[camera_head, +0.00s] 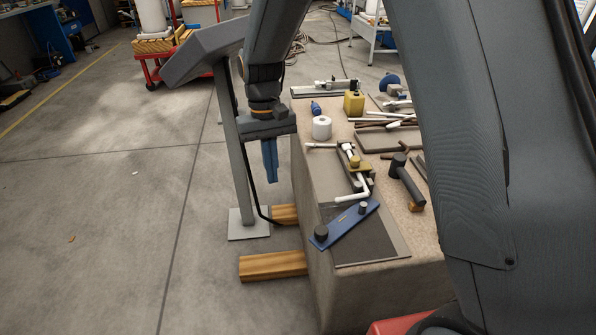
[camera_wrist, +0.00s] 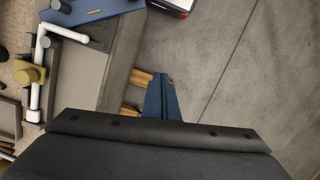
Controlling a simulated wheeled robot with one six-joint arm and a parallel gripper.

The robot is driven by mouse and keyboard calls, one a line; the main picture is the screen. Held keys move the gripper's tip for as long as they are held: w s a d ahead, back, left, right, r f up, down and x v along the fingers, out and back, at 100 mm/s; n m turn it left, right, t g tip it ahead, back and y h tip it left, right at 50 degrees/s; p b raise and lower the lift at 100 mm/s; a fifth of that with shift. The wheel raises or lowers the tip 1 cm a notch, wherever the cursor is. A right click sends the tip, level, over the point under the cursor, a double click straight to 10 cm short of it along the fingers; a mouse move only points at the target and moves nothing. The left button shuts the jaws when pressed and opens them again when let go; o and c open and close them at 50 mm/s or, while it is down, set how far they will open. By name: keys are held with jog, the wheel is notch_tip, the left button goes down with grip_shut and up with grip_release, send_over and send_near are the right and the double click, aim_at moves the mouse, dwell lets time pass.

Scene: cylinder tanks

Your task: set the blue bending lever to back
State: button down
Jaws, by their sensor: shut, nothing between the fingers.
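The blue bending lever (camera_head: 345,225) is a flat blue bar with a dark round knob on its left end and a smaller grey post near its right end. It lies slanted across a dark plate at the near end of the table, its knob end by the table's left edge. Part of it also shows at the top of the wrist view (camera_wrist: 90,10). My gripper (camera_head: 270,180) has blue fingers, shut and empty. It points down beside the table's left edge, farther back than the lever and apart from it. The fingers also show in the wrist view (camera_wrist: 162,78).
A bender with a white pipe (camera_head: 352,196) stands just behind the lever. A black-headed mallet (camera_head: 406,182), a white roll (camera_head: 322,128) and a yellow container (camera_head: 354,104) are on the table (camera_head: 335,282). A grey stand (camera_head: 238,170) is close left of my gripper. The floor left is open.

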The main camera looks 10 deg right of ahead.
jog(key=w+d+r+m+p, duration=0.2)
jog(key=w+d+r+p, duration=0.1)
jog(key=w+d+p, duration=0.25)
jog(key=s+f+p, duration=0.1)
jog(key=s+f, duration=0.5)
jog(key=f, duration=0.3)
jog(key=shift+d+f+g+p, duration=0.3)
jog(key=shift+d+f+g, duration=0.05)
jog(key=shift+d+g, duration=0.1)
